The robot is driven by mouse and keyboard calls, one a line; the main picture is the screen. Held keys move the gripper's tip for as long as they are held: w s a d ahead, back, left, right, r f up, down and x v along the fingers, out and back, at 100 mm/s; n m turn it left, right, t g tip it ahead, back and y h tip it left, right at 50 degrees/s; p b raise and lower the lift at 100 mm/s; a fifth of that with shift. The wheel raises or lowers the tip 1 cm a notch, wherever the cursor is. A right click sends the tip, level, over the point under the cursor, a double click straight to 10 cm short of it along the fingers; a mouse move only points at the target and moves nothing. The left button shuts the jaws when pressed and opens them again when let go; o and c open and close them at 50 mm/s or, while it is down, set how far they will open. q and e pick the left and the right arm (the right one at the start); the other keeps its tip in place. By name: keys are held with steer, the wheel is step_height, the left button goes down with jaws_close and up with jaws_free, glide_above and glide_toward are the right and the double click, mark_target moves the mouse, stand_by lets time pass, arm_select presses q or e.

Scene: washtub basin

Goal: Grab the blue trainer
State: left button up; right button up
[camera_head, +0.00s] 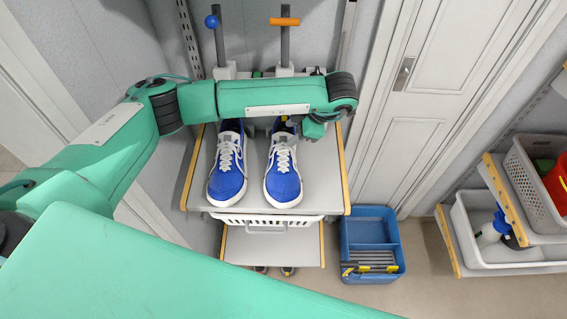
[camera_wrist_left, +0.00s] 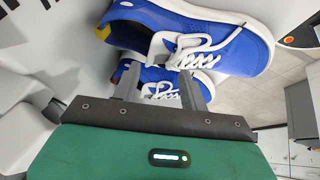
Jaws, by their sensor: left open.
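Two blue trainers with white soles and laces stand side by side on a grey shelf top (camera_head: 322,190), toes toward me: a left trainer (camera_head: 228,178) and a right trainer (camera_head: 284,184). My left gripper (camera_head: 300,126) is at the heel end of the right trainer, partly hidden under my arm. In the left wrist view its two fingers (camera_wrist_left: 160,86) are apart, with part of a lower blue trainer (camera_wrist_left: 160,74) showing behind and between them. A larger blue trainer (camera_wrist_left: 235,42) lies above it in that view. I cannot tell whether the fingers touch a shoe. My right gripper is not in view.
A white basket (camera_head: 268,221) hangs under the shelf top. A blue crate (camera_head: 371,228) stands on the floor to the right. Posts with a blue ball (camera_head: 211,21) and an orange handle (camera_head: 285,21) rise behind. Grey bins (camera_head: 480,215) stand far right.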

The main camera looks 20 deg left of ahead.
mark_target(285, 139)
arm_select(q)
steer(key=shift+d+p+x, duration=0.2)
steer(key=shift+p+x, duration=0.2)
steer(key=shift+x, duration=0.95)
steer(key=shift+p+x, duration=0.4)
steer(key=shift+x, duration=0.9)
steer(key=shift+c, duration=0.4)
steer(key=c, duration=0.7)
jaws_close()
